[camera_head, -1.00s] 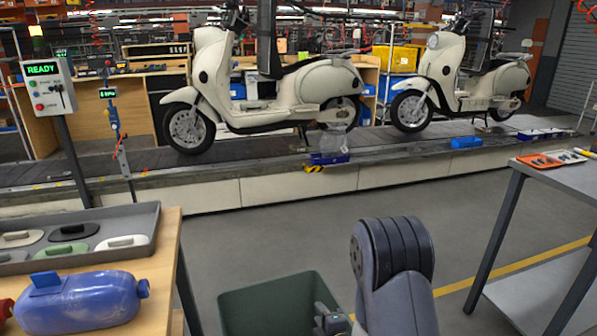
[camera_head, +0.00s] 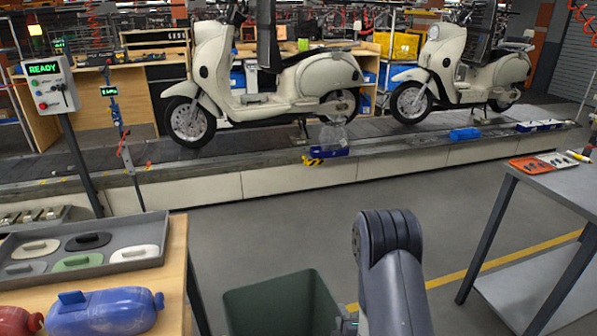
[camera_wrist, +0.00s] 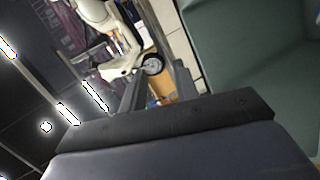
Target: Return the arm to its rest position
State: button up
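My arm (camera_head: 392,262) rises at the lower middle of the head view, bent at its grey joint. Its far end is mostly hidden behind the arm link and the bottom edge there. In the wrist view my gripper (camera_wrist: 158,80) has its two dark fingers apart, with nothing between them. A scooter wheel and floor show through the gap, farther off. The view is tilted. The dark green bin (camera_head: 282,306) stands beside my arm, on its left; it also fills the right of the wrist view (camera_wrist: 255,50).
A wooden table (camera_head: 176,262) at left holds a grey tray (camera_head: 158,222) of covers and a blue bottle (camera_head: 105,312). A grey table (camera_head: 560,176) stands at right. Cream scooters (camera_head: 285,88) stand on the conveyor (camera_head: 250,165) behind. Floor between is clear.

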jog(key=s+d+r+m+h+p, duration=0.1)
jog(key=s+d+r+p, duration=0.2)
jog(key=p, duration=0.3)
jog(key=shift+s+d+r+h, duration=0.35)
jog(key=shift+d+r+h, duration=0.05)
jog(key=shift+r, duration=0.4)
jog(key=shift+m, duration=0.3)
